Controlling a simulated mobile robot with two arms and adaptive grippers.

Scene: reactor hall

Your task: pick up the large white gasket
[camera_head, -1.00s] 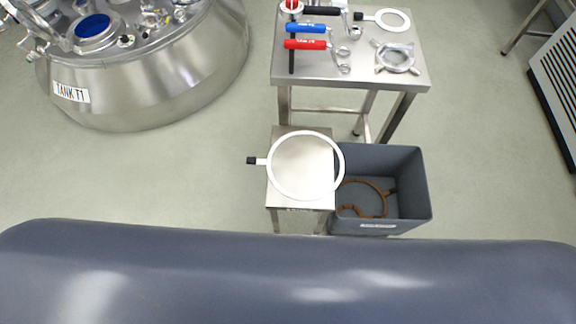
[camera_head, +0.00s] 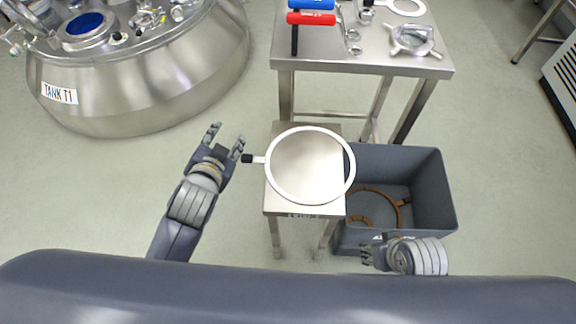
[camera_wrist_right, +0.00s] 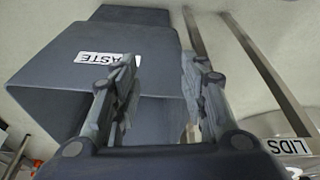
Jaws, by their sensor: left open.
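The large white gasket (camera_head: 267,168) is a flat ring with a black-tipped tab (camera_head: 248,158) on its left. It lies on a small steel stand (camera_head: 276,207) in the head view and slightly overhangs its right edge. My left gripper (camera_head: 225,138) is open and empty, just left of the tab and apart from it. My right gripper (camera_head: 367,256) is low in front of the grey bin, to the right of the stand. In the right wrist view its fingers (camera_wrist_right: 157,62) are spread with nothing between them.
The grey bin (camera_head: 428,190), labelled as waste in the wrist view, holds brown rings (camera_head: 402,213). A steel table (camera_head: 375,62) behind carries clamps, a smaller white gasket (camera_head: 407,7) and tools. Tank T1 (camera_head: 140,85) stands left. Floor left of the stand is clear.

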